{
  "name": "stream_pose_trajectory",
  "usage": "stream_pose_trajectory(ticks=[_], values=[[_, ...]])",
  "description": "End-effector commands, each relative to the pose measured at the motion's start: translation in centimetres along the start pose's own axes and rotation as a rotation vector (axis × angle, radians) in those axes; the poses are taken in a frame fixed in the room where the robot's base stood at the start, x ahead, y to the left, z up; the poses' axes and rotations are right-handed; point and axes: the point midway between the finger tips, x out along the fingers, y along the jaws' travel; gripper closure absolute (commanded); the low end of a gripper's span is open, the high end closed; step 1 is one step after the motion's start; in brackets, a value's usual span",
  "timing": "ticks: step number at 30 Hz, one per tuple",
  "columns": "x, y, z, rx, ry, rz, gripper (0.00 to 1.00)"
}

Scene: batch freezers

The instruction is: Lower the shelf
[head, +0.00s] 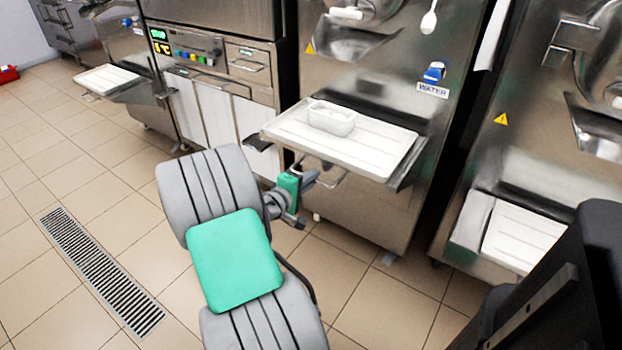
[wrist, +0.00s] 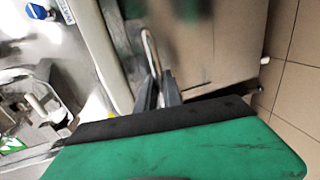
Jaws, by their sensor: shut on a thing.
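The shelf (head: 375,150) is a white ribbed tray on the front of the middle steel machine, raised and about level. A thin wire handle (head: 345,181) hangs under its front edge; it also shows as a pale loop in the wrist view (wrist: 148,42). My gripper (head: 314,180) is at the wire handle, just below the shelf's front edge. In the wrist view my gripper's fingers (wrist: 158,92) are close together and shut on the loop. The exact contact is small and partly hidden by my wrist.
A white tub (head: 331,118) stands on the shelf. Another white shelf (head: 107,79) is out on the left machine, and a lower one (head: 522,236) is on the right machine. The tiled floor is open around a drain grate (head: 100,270).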

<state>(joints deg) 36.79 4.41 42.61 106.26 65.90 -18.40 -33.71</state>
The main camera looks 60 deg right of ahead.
Motion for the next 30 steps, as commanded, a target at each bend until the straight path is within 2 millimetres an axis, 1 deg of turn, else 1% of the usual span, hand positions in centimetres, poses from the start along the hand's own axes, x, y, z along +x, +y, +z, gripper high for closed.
stream_pose_trajectory(ticks=[16,18,20,23,27,30], values=[[0.0,-0.1,0.0,-0.001,0.0,-0.001,1.0],[0.1,-0.4,0.0,-0.001,0.0,-0.001,1.0],[0.2,-1.3,0.0,-0.003,-0.001,-0.003,1.0],[0.7,-3.9,0.1,-0.005,-0.001,-0.007,1.0],[1.6,-8.1,0.1,-0.006,-0.001,-0.007,1.0],[2.1,-10.3,0.1,-0.005,-0.001,-0.004,1.0]])
